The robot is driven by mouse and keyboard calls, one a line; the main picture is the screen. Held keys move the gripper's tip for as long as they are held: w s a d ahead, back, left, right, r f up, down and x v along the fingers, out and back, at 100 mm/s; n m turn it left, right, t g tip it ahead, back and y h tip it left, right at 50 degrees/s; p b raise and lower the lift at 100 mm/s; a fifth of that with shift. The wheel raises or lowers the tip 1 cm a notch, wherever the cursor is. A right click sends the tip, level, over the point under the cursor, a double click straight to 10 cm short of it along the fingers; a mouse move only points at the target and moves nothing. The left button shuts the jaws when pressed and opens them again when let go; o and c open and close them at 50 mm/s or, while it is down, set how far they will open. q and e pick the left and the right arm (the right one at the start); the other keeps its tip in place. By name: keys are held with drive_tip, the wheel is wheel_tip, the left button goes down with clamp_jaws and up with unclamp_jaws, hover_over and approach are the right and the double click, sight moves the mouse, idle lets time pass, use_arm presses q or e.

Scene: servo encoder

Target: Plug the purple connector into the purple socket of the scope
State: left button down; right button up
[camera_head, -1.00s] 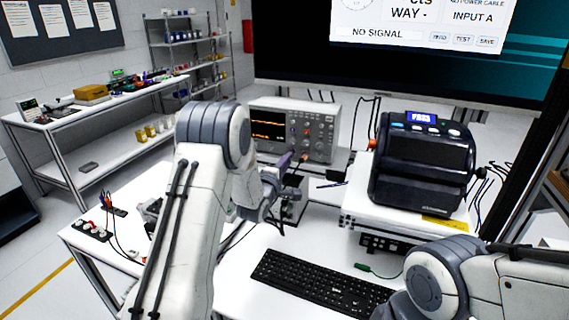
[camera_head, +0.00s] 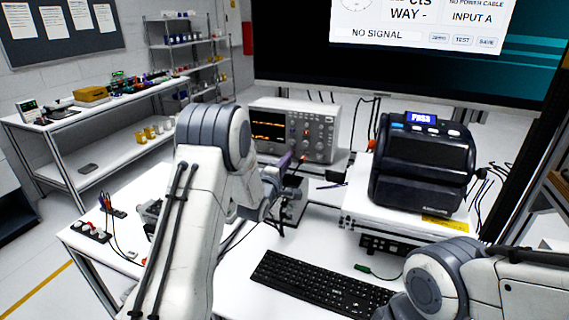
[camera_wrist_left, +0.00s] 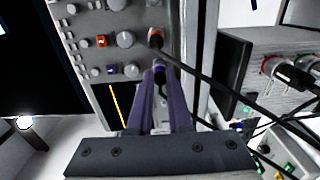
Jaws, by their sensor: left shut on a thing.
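The scope (camera_head: 323,115) is a grey box with a dark screen and orange trace at the back of the table. Its front panel (camera_wrist_left: 165,13) fills the top of the left wrist view, with knobs, an orange socket (camera_wrist_left: 102,41) and a small purple socket (camera_wrist_left: 109,70). My left gripper (camera_wrist_left: 160,72) has purple fingers and is shut just in front of the panel, right of the purple socket. The purple connector appears to be between its fingertips, mostly hidden. My left gripper also shows in the head view (camera_head: 286,162). My right gripper is out of view.
A black tester (camera_head: 422,165) stands on a white stand to the right. A keyboard (camera_head: 312,283) lies in front.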

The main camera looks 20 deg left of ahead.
use_arm(q)
drive_tip(key=c, duration=0.8)
unclamp_jaws()
drive_tip(key=shift+o, duration=0.2)
drive_tip(key=shift+s, duration=0.1)
drive_tip(key=s+b, duration=0.4)
drive_tip(key=s, duration=0.6)
drive_tip(key=s+d+f+m+g+h, duration=0.1)
drive_tip(key=s+d+f+m+g, duration=0.2)
drive_tip(key=s+d+m+g, duration=0.35)
drive_tip(key=s+d+f+m+g+h, duration=0.1)
drive_tip(key=s+d+f+m+g, duration=0.15)
drive_tip(key=s+d+m, duration=0.65)
drive_tip(key=s+d+m+g+y, duration=0.1)
drive_tip(key=s+d+m+g, duration=0.3)
drive_tip(key=s, duration=1.8)
drive_tip(key=m+g, duration=0.5)
drive_tip(key=shift+s+d+f+y, duration=0.15)
drive_tip(key=shift+s+f+y, duration=0.05)
drive_tip(key=shift+s+y, duration=0.15)
